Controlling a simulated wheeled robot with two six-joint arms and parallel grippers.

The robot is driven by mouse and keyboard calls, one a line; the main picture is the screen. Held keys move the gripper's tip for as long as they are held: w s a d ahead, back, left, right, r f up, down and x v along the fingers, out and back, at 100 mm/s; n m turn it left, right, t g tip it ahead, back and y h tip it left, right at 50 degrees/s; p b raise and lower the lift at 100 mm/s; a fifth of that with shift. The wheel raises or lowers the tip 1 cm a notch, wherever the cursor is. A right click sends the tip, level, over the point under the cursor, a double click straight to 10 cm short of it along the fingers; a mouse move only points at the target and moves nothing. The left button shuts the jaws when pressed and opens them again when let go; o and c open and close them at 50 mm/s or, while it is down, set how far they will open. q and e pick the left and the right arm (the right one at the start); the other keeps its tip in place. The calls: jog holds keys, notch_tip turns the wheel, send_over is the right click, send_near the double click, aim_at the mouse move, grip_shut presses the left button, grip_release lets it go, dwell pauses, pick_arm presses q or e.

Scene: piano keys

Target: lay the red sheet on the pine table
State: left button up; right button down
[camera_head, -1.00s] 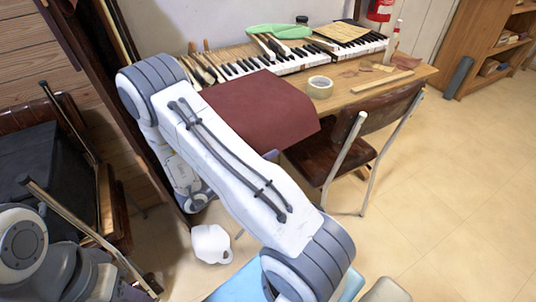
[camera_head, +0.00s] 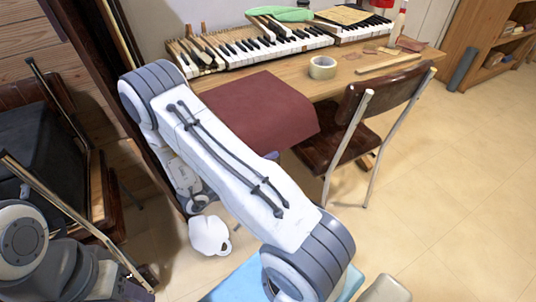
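The red sheet (camera_head: 262,112), a dark red flat piece, shows in the head view behind my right arm, in front of the near edge of the pine table (camera_head: 398,62). Its left part is hidden by the arm. My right gripper is mostly hidden behind the arm and sheet; a small grey-violet part of it (camera_head: 272,155) shows at the sheet's lower edge. The sheet keeps its place with this arm while the table shifts, so it appears held. Of my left arm only links show at the lower left; its gripper is out of view.
A piano keyboard (camera_head: 250,52) lies along the table's back, with a tape roll (camera_head: 322,67) and a wooden strip (camera_head: 388,64) in front. A brown chair (camera_head: 350,130) stands at the table's front right. A white jug (camera_head: 207,237) is low down. Floor at right is clear.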

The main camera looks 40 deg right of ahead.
jog(key=c, duration=1)
grip_release()
jog(key=w+a, duration=0.1)
jog(key=a, duration=0.9)
jog(key=shift+a+p, duration=0.25)
jog(key=shift+p, duration=0.15)
